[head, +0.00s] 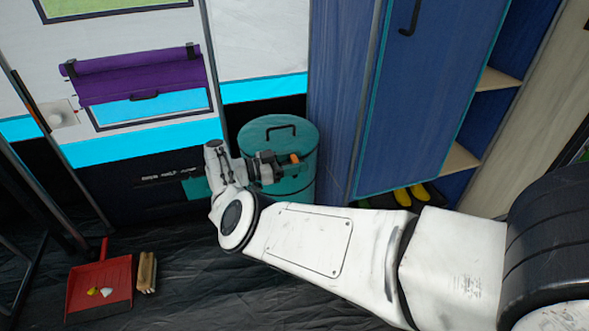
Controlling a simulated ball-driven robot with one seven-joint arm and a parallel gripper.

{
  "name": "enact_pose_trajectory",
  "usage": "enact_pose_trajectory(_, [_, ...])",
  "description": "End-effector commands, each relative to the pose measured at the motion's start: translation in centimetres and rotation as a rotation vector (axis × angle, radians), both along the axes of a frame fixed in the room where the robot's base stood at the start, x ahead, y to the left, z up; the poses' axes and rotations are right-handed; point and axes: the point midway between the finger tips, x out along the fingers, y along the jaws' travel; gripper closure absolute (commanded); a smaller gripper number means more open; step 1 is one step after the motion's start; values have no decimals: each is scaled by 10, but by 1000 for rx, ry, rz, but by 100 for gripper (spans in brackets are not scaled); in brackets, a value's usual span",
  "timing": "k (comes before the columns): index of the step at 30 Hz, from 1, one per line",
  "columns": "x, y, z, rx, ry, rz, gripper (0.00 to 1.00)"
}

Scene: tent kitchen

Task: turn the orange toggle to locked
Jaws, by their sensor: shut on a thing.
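The orange toggle (294,158) shows as a small orange piece at the tip of my gripper (284,165). My gripper is shut on it, in front of the teal bin (302,186). The bin is round, with a flat lid (266,123) and a dark handle on top. My gripper and wrist cover part of the bin's front and lid edge. I cannot tell which way the toggle is turned, or see any locked mark.
A blue cabinet (425,90) stands right of the bin, with yellow footwear (412,194) beneath. A red dustpan (99,287) and a brush (147,272) lie on the dark floor at lower left. A purple rolled blind (140,75) hangs on the tent wall.

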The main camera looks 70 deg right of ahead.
Motion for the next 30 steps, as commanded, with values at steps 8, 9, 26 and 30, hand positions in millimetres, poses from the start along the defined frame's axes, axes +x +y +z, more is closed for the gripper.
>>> enact_pose_trajectory(8, [-1,0,0,-1,1,-22,76])
enact_pose_trajectory(9, [-1,0,0,-1,0,-22,76])
enact_pose_trajectory(26, [-1,0,0,-1,0,-20,23])
enact_pose_trajectory(30, [0,0,0,-1,0,-20,23])
